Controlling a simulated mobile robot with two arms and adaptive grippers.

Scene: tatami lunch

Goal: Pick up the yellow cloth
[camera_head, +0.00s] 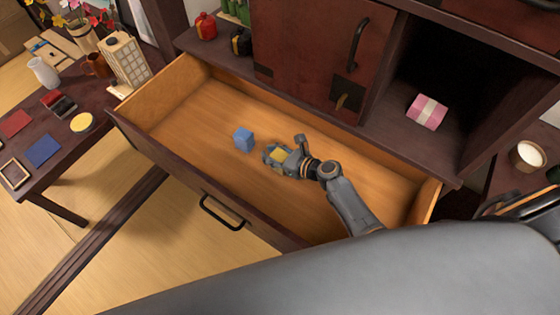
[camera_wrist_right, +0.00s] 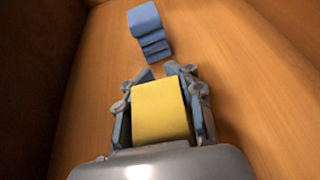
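The yellow cloth (camera_head: 279,155) is a small folded block inside the open wooden drawer (camera_head: 190,110). My right gripper (camera_head: 270,154) reaches down into the drawer, with the cloth between its fingers. In the right wrist view the cloth (camera_wrist_right: 160,110) fills the space between the fingers (camera_wrist_right: 160,72), which lie close against both its sides, so the gripper looks shut on it. The view does not show whether the cloth is clear of the drawer floor. My left gripper is not in view.
A folded blue cloth (camera_head: 244,139) lies in the drawer just beyond my right fingertips; it also shows in the wrist view (camera_wrist_right: 149,30). The drawer walls surround my gripper. A cabinet (camera_head: 310,50) stands behind, with a pink box (camera_head: 427,111) in its open compartment.

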